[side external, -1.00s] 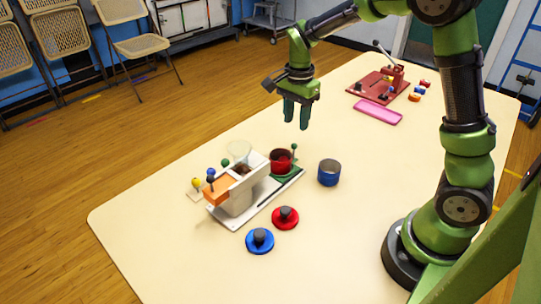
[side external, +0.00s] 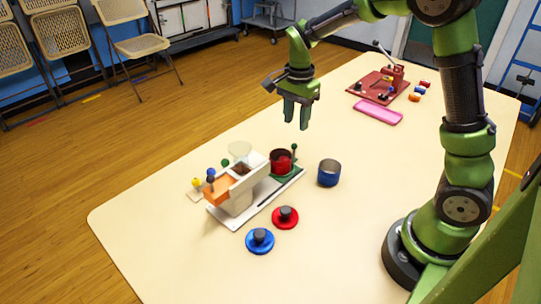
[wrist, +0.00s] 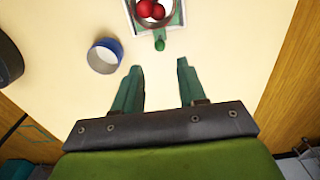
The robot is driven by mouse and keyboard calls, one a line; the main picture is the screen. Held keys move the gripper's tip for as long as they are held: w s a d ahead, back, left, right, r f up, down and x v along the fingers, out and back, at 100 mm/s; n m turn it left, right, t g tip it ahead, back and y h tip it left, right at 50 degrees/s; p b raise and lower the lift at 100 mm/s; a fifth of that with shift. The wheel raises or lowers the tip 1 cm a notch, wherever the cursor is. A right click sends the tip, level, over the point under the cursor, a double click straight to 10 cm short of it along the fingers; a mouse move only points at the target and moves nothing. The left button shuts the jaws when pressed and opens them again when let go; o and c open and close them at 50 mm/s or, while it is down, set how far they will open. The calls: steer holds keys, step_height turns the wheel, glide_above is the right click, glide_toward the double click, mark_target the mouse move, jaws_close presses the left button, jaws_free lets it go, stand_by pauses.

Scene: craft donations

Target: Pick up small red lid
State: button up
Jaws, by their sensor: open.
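The small red lid (side external: 285,217) lies flat on the table in the side external view, with a dark knob on top. A similar blue lid (side external: 260,240) lies just to its lower left. My gripper (side external: 296,118) is open and empty, pointing down above the table, well behind the red lid. Its two green fingers (wrist: 160,82) show apart in the wrist view, with nothing between them. The red lid is not visible in the wrist view.
A white device (side external: 240,190) with an orange part stands left of the lids. A blue cup (side external: 329,172) stands to the right. A pink tray (side external: 378,112) and a red board (side external: 376,87) lie farther back. The table's front is clear.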

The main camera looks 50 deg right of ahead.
stand_by(0.5)
steer(key=o, duration=0.8)
steer(key=s+a+r+n, duration=0.35)
steer(key=a+n, duration=0.25)
steer(key=a, duration=0.4)
steer(key=n, duration=0.7)
glide_above(285, 209)
step_height(285, 209, down, 10)
steer(key=shift+s+d+r, duration=0.1)
steer(key=shift+s+d, duration=0.05)
steer(key=shift+f, duration=3.15)
